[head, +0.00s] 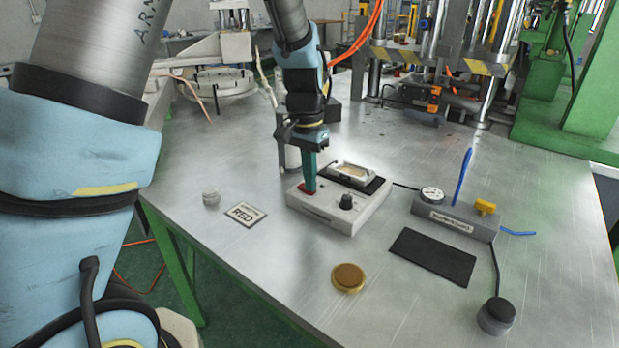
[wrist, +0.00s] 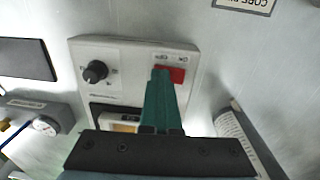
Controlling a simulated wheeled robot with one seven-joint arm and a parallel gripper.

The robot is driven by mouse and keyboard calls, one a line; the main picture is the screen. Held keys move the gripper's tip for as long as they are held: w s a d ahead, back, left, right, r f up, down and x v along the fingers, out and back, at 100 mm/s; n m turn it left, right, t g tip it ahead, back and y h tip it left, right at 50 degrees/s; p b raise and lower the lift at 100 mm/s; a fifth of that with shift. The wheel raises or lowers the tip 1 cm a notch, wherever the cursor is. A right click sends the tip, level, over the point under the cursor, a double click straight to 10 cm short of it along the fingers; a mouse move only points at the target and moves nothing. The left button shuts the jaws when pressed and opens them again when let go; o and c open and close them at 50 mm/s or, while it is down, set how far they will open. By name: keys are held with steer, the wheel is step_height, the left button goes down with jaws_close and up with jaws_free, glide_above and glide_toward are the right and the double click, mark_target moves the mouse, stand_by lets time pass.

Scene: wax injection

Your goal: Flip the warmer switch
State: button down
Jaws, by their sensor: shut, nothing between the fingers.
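The warmer (head: 336,209) is a pale box on the metal table, with a black knob and a recessed tray on top. Its red switch (head: 304,188) is at the left of the top face. In the wrist view the red switch (wrist: 174,75) shows beside small lettering, partly covered by the fingertips. My gripper (head: 309,188) points down with its green fingers shut and empty. The tips are at the switch; whether they press on it I cannot tell. The wrist view shows the same shut gripper (wrist: 162,74) over the switch.
A label card reading RED (head: 244,214) and a small grey piece (head: 211,197) lie left of the warmer. A gold disc (head: 348,278) lies in front. A dark mat (head: 432,257) and a grey gauge unit (head: 455,218) with a blue lever stand right. Clear table lies between.

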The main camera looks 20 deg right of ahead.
mark_target(301, 185)
steer(key=shift+w+a+f, duration=0.2)
steer(key=shift+w+a, duration=0.35)
steer(key=shift+w, duration=0.15)
step_height(301, 185, up, 4)
steer(key=p, duration=0.4)
steer(key=shift+w+d+r, duration=0.1)
steer(key=shift+r, duration=0.05)
step_height(301, 185, up, 10)
steer(key=b, duration=0.2)
steer(key=shift+w, duration=0.25)
steer(key=shift+w+b, duration=0.1)
steer(key=shift+b, duration=0.2)
